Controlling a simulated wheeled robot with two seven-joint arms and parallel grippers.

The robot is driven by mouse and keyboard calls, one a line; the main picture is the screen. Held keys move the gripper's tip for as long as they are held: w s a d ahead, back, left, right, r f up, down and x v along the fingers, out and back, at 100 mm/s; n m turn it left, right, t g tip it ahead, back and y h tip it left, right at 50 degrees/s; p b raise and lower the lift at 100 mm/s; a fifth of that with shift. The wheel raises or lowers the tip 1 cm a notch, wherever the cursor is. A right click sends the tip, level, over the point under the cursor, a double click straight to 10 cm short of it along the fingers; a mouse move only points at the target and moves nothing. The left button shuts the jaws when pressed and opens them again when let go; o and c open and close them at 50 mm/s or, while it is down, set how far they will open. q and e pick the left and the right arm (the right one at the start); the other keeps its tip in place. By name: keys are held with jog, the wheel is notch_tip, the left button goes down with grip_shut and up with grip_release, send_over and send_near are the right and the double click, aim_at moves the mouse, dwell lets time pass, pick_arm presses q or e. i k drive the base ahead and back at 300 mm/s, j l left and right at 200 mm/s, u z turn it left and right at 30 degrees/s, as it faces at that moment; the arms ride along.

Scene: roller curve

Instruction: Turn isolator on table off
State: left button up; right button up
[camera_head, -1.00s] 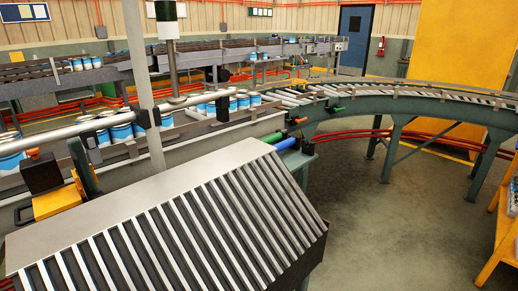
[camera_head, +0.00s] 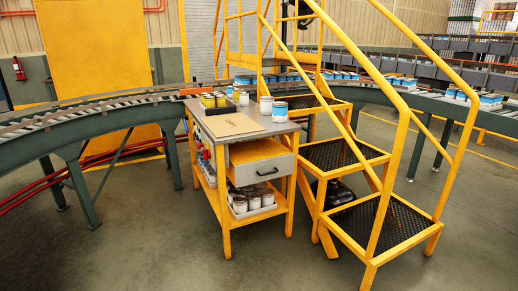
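A yellow work table (camera_head: 292,128) with a grey top and a drawer (camera_head: 262,170) stands near the middle of the head view. On its top are a cardboard sheet (camera_head: 233,125), a yellow-and-dark box (camera_head: 212,100) and several small cans, including a white-and-blue can (camera_head: 279,111). I cannot make out an isolator on the table at this distance. Neither of my grippers is in view.
Yellow stairs with dark mesh steps (camera_head: 380,222) stand right of the table. A curved roller conveyor (camera_head: 70,120) runs behind on the left, another conveyor (camera_head: 470,106) on the right. The floor (camera_head: 130,245) in front and at left is clear.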

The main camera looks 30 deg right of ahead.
aim_at(206, 153)
jog(key=i+j+z, duration=0.1)
jog(key=i+z, duration=0.2)
jog(key=i+j+z, duration=0.1)
jog(key=i+z, duration=0.2)
jog(key=i+l+u, duration=0.1)
jog(key=i+l, duration=0.35)
jog(key=i+j+u, duration=0.15)
jog(key=i+u, duration=0.55)
jog(key=u, duration=0.2)
jog(key=i+u, duration=0.45)
jog(key=i+j, duration=0.2)
jog(key=i, duration=0.55)
jog(key=i+j+u, duration=0.15)
jog(key=i, duration=0.6)
jog(key=i+z, duration=0.25)
jog(key=z, duration=0.2)
jog(key=i+j+z, duration=0.2)
jog(key=z, duration=0.3)
jog(key=i+j+z, duration=0.25)
jog(key=z, duration=0.2)
jog(key=i+j+z, duration=0.2)
jog(key=j+z, duration=0.25)
jog(key=i+l, duration=0.05)
jog(key=l, duration=0.05)
